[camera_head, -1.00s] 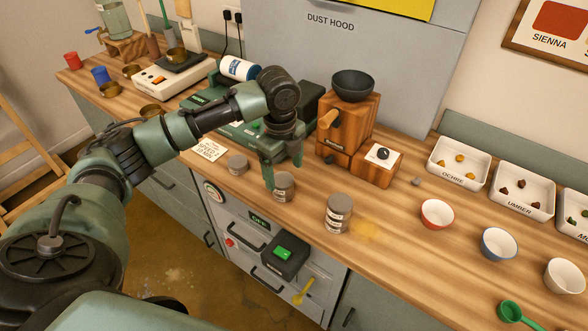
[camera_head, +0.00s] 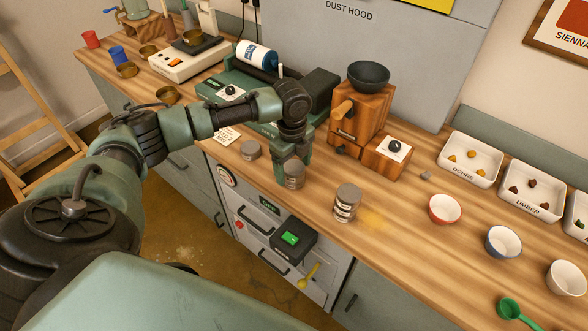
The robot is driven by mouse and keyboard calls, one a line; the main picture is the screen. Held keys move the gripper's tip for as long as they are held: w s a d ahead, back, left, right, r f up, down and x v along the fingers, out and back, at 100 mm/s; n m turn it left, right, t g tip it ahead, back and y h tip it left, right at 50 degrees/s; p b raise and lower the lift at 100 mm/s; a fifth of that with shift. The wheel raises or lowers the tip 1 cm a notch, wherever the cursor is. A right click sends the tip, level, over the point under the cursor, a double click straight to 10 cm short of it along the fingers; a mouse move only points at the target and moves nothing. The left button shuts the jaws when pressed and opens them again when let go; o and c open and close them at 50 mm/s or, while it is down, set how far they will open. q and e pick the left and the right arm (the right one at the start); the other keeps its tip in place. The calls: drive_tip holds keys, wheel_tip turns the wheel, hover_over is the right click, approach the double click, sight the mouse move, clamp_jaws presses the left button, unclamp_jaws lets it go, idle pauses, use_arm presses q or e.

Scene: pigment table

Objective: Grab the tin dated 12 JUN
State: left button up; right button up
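Three grey tin groups stand along the front of the wooden worktop. A middle tin (camera_head: 294,176) stands under my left gripper (camera_head: 292,170), whose green fingers reach down on either side of its upper part. I cannot tell whether the fingers press on it. The dates are too small to read, so I cannot tell which is 12 JUN. My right gripper is out of view.
A wooden mill (camera_head: 360,118) with a dark bowl and a green machine (camera_head: 240,104) stand behind the tins. Small bowls, including a red one (camera_head: 444,209), and white trays (camera_head: 470,160) lie to the right. Drawers are below the front edge.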

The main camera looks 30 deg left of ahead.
use_arm(q)
drive_tip(key=c, duration=1.4)
drive_tip(key=shift+c, duration=0.2)
